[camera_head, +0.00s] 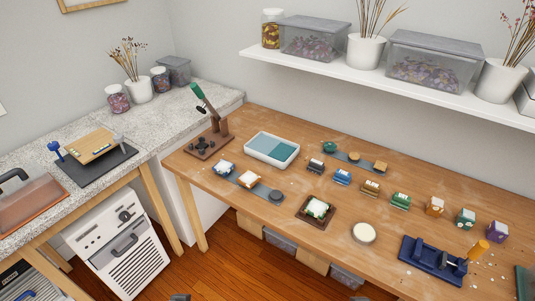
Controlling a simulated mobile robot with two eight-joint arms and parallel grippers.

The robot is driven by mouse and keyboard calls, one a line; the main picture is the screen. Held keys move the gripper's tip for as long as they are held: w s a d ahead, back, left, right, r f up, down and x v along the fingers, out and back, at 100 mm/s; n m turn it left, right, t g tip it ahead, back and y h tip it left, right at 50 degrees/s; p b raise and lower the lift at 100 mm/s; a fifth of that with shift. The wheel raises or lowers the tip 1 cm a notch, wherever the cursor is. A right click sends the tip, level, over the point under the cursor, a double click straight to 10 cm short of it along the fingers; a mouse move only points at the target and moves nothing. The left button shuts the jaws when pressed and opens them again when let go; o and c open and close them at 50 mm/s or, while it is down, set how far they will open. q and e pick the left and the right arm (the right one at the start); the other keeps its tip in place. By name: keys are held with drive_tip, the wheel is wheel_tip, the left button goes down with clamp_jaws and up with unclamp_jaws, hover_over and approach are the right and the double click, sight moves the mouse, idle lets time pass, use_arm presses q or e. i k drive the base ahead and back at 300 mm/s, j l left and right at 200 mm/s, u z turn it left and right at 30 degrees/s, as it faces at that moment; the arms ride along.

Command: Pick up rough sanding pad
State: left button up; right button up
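No item is clearly labelled as the rough sanding pad, and I cannot tell which one it is. Candidates are small pieces on two blue-grey strips on the wooden table. The front strip (262,190) carries a blue-and-white piece (223,168), an orange-and-white piece (248,180) and a grey round piece (276,197). The back strip (341,155) carries a green round piece (330,147) and two brownish pieces, one (380,167) at its right end. Small dark grey tips at the bottom edge may be my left gripper (180,297) and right gripper (359,298); their opening is hidden.
The wooden table (310,255) holds a white tray (272,149) with teal insides, a lever press (208,130), a row of small coloured blocks (400,200), a square brown-framed piece (316,209), a white disc (363,233) and a navy fixture (432,262). A shelf (400,85) overhangs the back.

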sight(317, 166)
drive_tip(key=i+j, duration=0.15)
drive_tip(key=i, duration=0.3)
drive_tip(key=i+j, duration=0.15)
drive_tip(key=i, duration=0.3)
drive_tip(key=i+j, duration=0.15)
drive_tip(key=i, duration=0.3)
